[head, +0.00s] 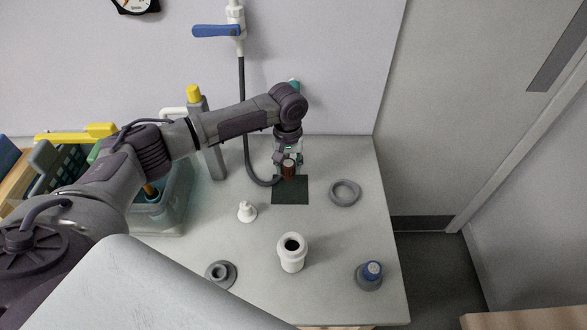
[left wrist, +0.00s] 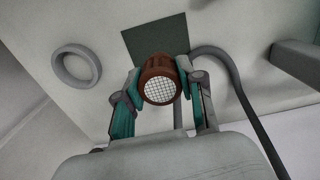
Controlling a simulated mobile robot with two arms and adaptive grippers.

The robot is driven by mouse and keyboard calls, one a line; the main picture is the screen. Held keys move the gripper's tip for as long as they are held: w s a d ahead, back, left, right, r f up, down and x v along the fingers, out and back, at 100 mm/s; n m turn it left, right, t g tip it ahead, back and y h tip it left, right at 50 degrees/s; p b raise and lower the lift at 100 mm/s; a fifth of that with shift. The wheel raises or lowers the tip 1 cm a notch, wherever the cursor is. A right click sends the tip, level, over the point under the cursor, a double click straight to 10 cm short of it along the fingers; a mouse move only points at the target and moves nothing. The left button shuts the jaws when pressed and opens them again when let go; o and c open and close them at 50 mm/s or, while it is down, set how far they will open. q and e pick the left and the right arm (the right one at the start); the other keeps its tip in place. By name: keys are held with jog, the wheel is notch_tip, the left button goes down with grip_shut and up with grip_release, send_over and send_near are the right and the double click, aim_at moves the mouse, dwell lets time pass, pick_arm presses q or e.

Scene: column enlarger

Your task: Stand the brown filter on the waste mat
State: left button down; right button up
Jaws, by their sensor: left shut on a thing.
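The brown filter (head: 289,168) is a small brown cylinder. In the left wrist view its near end shows a white mesh face (left wrist: 160,88). My left gripper (head: 288,160) is shut on it, with a teal finger on either side. The waste mat (head: 290,195) is a dark green square at the back of the table, and it also shows in the left wrist view (left wrist: 150,40). The filter is at the mat's back edge in the head view. I cannot tell whether it touches the mat or hangs above it. My right gripper is not in view.
A grey ring (head: 345,193) lies right of the mat. A dark hose (head: 248,150) curves down to the mat's left side. A white stand (head: 246,211), a white cylinder (head: 291,256), a grey flanged part (head: 221,273) and a blue-topped part (head: 370,274) stand nearer. The right-hand tabletop is mostly clear.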

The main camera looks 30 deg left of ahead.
pick_arm(q)
jog(key=shift+w+f, duration=0.4)
jog(key=shift+w, duration=0.35)
jog(key=shift+s+a+r, duration=0.1)
jog(key=shift+s+a, duration=0.1)
jog(key=shift+s, duration=0.05)
jog(key=shift+w+p, duration=0.1)
jog(key=shift+p, duration=0.35)
jog(key=shift+d+f, duration=0.1)
jog(key=shift+f, duration=0.45)
jog(key=shift+f+b, duration=1.05)
jog(key=shift+f, duration=1.3)
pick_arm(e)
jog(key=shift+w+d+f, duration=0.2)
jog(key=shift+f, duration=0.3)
pick_arm(q)
jog(key=shift+p, duration=0.45)
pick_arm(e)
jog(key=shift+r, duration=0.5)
